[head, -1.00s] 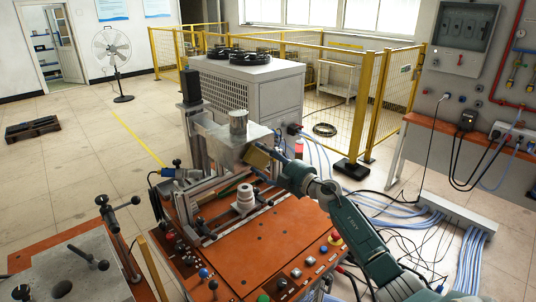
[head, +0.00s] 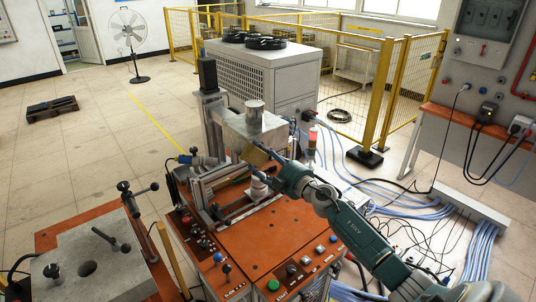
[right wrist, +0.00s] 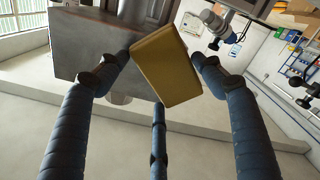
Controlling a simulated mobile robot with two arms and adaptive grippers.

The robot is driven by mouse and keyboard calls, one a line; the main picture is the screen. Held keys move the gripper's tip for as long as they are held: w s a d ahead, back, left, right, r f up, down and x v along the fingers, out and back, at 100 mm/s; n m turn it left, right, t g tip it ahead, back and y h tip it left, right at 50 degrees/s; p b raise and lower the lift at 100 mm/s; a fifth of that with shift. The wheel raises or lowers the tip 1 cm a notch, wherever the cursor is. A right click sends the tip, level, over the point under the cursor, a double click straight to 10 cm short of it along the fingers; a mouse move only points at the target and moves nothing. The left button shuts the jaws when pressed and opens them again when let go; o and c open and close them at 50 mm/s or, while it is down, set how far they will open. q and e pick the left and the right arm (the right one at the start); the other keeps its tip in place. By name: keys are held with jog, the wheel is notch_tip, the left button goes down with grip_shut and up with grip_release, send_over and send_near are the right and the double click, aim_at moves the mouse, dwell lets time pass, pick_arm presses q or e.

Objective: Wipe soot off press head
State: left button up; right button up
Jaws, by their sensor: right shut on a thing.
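The press head (head: 252,130) is a grey metal block with a cylinder on top, mounted on the press column in the head view. In the right wrist view its dark grey, patchy face (right wrist: 90,48) fills the upper left. My right gripper (head: 270,154) is shut on a yellow-brown block (head: 254,155), apparently a sponge, close below the press head. In the right wrist view the block (right wrist: 168,66) sits between the blue fingers and overlaps the press head's edge; I cannot tell whether they touch. My left gripper is not in view.
A grey chiller (head: 258,78) stands behind. A second bench (head: 95,262) with a grey plate is front left. Blue cables (head: 400,205) cover the floor at right.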

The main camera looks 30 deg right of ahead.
dwell(0.3)
jog(key=s, duration=0.6)
jog(key=shift+d, duration=0.25)
jog(key=s, duration=0.3)
jog(key=shift+d, duration=0.1)
dwell(0.4)
dwell(0.4)
